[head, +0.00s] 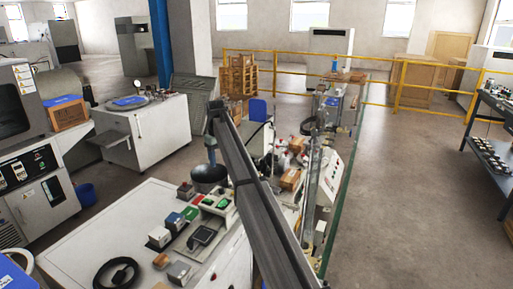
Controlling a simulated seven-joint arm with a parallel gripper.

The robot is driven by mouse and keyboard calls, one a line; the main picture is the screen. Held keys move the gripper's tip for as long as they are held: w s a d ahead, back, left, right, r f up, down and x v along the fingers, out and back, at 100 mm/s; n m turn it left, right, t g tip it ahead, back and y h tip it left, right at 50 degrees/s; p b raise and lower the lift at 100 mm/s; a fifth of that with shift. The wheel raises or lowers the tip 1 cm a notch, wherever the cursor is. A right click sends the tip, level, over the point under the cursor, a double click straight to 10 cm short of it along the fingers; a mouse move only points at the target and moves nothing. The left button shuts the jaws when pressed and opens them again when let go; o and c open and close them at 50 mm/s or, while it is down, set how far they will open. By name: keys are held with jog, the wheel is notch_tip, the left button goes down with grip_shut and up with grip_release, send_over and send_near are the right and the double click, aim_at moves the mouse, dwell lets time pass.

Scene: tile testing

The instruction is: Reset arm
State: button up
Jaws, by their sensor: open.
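My arm (250,185) shows as a long dark grey beam. It runs from the bottom edge, right of centre, up and left to a small dark end piece above a white bench (95,222). I cannot make out my gripper or its fingers. A dark round bowl-like thing (209,178) sits on the bench just below the beam's far end, partly hidden by the beam. The task names no object.
Small boxes and devices (202,236) and a black coil (116,273) lie on the bench. A cluttered machine line (327,170) stands right of the beam. A yellow railing (430,88) crosses behind. The floor (410,200) at right is clear up to a dark table (492,125).

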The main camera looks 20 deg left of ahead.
jog(key=s+d+f+n+y, duration=0.1)
jog(key=s+f+n, duration=0.25)
jog(key=s, duration=0.45)
jog(key=s+d+f+n, duration=0.1)
jog(key=s+f+n, duration=0.1)
jog(key=s+n, duration=0.35)
jog(key=s+d+f+m+g+h, duration=0.15)
jog(key=d+f+m, duration=0.55)
jog(key=d+f, duration=2.1)
jog(key=s+d+f+m+g, duration=0.1)
jog(key=s+d+f+m, duration=0.25)
jog(key=d+f, duration=0.45)
jog(key=s+d+f+m+g, duration=0.15)
jog(key=s+d+f, duration=0.25)
jog(key=d+f, duration=0.5)
jog(key=s+d+f+m+g, duration=0.1)
jog(key=s+d+f+m, duration=0.2)
jog(key=s+d, duration=0.45)
jog(key=s+d+f+m, duration=0.25)
jog(key=s+d, duration=0.35)
jog(key=d, duration=0.3)
jog(key=s+d+f+m+g, duration=0.1)
jog(key=s+d, duration=0.3)
jog(key=s, duration=0.4)
jog(key=s+d+f+m, duration=0.2)
jog(key=s+d+m, duration=0.2)
jog(key=s, duration=0.4)
jog(key=shift+s+d+g, duration=0.2)
jog(key=shift+s+g, duration=0.05)
jog(key=shift+g, duration=0.15)
